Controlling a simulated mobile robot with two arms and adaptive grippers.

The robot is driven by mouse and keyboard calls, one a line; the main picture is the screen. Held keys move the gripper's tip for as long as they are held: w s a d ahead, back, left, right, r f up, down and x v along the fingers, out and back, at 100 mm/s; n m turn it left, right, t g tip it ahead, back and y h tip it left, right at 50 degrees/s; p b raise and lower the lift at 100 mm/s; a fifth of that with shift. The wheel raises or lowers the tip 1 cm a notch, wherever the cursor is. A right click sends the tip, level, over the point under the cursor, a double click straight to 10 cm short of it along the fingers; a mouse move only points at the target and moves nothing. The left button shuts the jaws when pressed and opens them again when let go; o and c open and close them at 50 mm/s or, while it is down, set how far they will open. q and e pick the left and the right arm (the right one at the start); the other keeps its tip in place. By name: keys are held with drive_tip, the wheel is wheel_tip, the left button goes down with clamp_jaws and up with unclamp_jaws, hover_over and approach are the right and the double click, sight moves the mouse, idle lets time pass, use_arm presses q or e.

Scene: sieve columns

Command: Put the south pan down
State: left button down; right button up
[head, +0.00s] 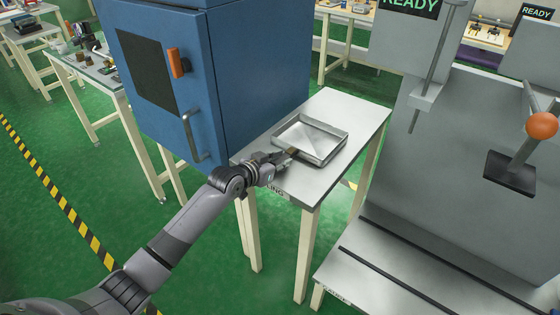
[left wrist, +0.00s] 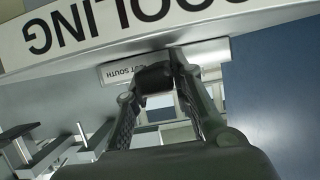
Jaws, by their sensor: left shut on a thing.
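The south pan (head: 325,142) is a shallow square metal tray. In the head view it appears level at the top of the white table (head: 358,112); I cannot tell whether it touches the surface. My left gripper (head: 289,154) is shut on the pan's near side. In the left wrist view its fingers (left wrist: 158,76) close at a pale strip lettered "SOUTH" (left wrist: 125,71), which appears upside down. The table's front edge, lettered "COOLING" (left wrist: 185,22), lies close by there. My right gripper is not in view.
A tall blue cabinet (head: 245,75) with a handle and orange latch stands left of and behind the table. A grey machine (head: 455,145) with an orange-knobbed lever (head: 541,126) stands at the right. The tabletop around the pan is otherwise clear.

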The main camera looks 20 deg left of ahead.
use_arm(q)
drive_tip(key=shift+r, duration=0.2)
drive_tip(key=c, duration=1.9)
unclamp_jaws()
drive_tip(key=shift+f, duration=0.3)
drive_tip(key=o, duration=0.5)
drive_tip(key=shift+r, duration=0.1)
